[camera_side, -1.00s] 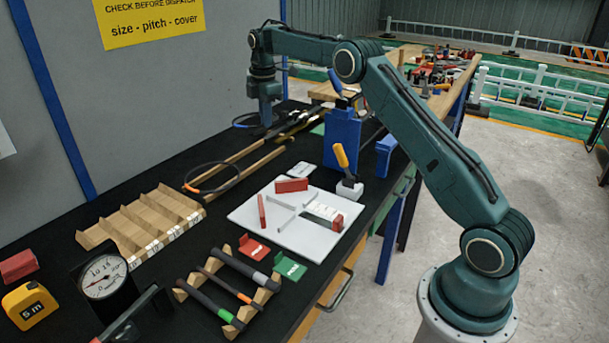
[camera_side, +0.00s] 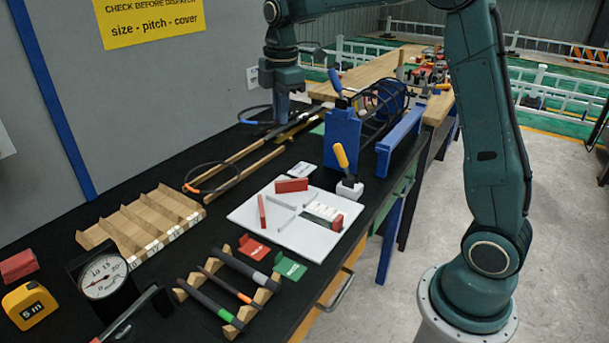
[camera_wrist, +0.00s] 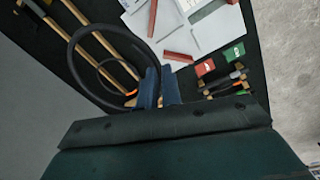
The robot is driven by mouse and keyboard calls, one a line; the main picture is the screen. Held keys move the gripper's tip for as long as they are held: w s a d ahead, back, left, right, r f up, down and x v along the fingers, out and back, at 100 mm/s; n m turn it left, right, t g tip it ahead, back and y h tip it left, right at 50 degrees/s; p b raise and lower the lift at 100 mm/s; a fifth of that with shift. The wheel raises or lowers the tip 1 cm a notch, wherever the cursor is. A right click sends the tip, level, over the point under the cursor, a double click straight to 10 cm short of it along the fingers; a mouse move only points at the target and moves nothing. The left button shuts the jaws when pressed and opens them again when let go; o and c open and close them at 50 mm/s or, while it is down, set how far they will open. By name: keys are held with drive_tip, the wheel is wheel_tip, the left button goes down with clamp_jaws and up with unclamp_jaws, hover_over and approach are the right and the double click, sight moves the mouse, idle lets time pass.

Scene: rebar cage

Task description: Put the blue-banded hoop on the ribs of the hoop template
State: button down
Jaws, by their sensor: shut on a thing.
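My gripper (camera_side: 282,118) is shut on a dark hoop (camera_side: 256,107), held at its right side above the far part of the black bench. In the wrist view the hoop (camera_wrist: 71,62) extends left from the jaws (camera_wrist: 158,88); its band colour is hard to tell there, though its rim looks bluish in the side view. The hoop template seems to be the white board (camera_side: 249,214) with thin grey ribs (camera_side: 280,202) and red blocks (camera_side: 292,185), nearer the camera and apart from the hoop. The board also shows in the wrist view (camera_wrist: 205,38).
A hoop with an orange mark (camera_side: 188,186) lies on wooden rails (camera_side: 235,181). A blue stand (camera_side: 342,142) and a yellow-handled tool (camera_side: 341,156) rise beside the board. A slatted wooden rack (camera_side: 125,232) and a dial gauge (camera_side: 102,277) stand at the near left.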

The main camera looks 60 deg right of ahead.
drive_tip(key=s+a, duration=0.4)
drive_tip(key=s, duration=0.7)
drive_tip(key=shift+s, duration=0.15)
drive_tip(key=shift+s+a+t+h, duration=0.15)
drive_tip(key=shift+t+h, duration=0.15)
drive_tip(key=shift+t, duration=0.3)
drive_tip(key=shift+f, duration=0.15)
wheel_tip(320, 180, down, 16)
drive_tip(key=shift+f, duration=0.1)
